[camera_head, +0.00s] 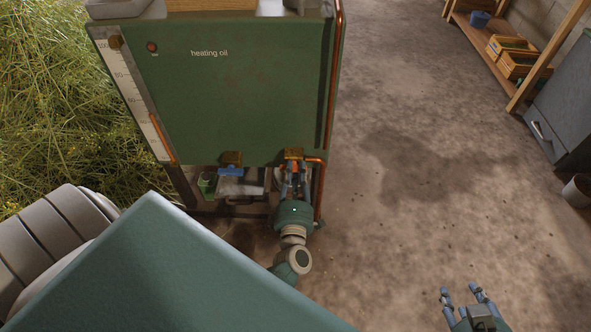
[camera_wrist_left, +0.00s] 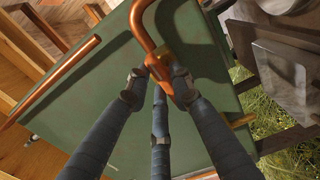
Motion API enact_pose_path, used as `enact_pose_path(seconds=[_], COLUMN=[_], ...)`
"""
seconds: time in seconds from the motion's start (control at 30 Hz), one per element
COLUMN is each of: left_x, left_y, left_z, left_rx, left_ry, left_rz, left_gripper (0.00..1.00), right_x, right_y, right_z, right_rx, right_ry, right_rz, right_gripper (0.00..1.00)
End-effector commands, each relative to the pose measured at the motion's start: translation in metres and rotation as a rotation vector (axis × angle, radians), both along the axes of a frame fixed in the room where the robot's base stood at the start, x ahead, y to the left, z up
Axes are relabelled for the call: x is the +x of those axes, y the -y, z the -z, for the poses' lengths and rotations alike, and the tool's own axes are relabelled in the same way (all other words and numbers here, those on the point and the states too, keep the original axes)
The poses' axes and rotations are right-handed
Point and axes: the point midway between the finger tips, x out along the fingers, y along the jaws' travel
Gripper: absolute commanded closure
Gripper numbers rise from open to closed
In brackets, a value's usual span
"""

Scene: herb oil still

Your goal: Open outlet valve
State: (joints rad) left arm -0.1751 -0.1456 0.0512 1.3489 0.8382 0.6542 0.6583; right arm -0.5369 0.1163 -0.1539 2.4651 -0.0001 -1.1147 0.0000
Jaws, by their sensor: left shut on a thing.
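A green tank labelled "heating oil" (camera_head: 250,95) stands in front of me in the head view. Low on its front are two brass valves: a left one (camera_head: 231,158) with a blue handle, and a right one (camera_head: 293,154) next to a copper pipe. My left gripper (camera_head: 294,178) is at the right valve, directly below its brass body. In the left wrist view its fingers (camera_wrist_left: 161,88) close around a copper-coloured part (camera_wrist_left: 158,68) of that valve. The fingers partly hide the handle, so its angle is unclear. My right gripper (camera_head: 464,294) is open and empty, low over the floor.
A sight gauge (camera_head: 135,95) runs down the tank's left edge. A small green cup (camera_head: 207,183) is below the left valve. Grass lies at the left. Bare floor (camera_head: 420,150) is clear at the right, with a shelf of crates (camera_head: 515,62) and a grey cabinet (camera_head: 565,110) beyond.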

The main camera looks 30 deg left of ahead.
Motion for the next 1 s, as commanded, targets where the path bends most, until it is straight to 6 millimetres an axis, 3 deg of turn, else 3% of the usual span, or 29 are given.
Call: enact_pose_path(seconds=[0.43,0.47,0.53,1.0], left_x=[0.0003,0.0003,0.0002,0.0000], left_y=[0.0002,0.0002,0.0002,0.0000], left_z=[-0.0004,-0.0004,-0.0003,0.0002], left_rx=[0.017,0.017,0.016,0.012], left_ry=[-0.008,-0.008,-0.008,-0.006], left_rz=[0.001,0.001,0.001,0.001], left_gripper=[1.00,0.74,0.63,0.63], right_x=[-0.0035,-0.0035,-0.0034,-0.0030], right_y=[0.0013,0.0013,0.0013,0.0012], right_z=[0.0027,0.0027,0.0026,0.0027], right_rx=[-0.004,-0.004,-0.004,-0.004], right_ry=[-0.018,-0.018,-0.017,-0.015], right_rz=[0.001,0.001,0.001,0.001], right_gripper=[0.60,0.60,0.60,0.60])
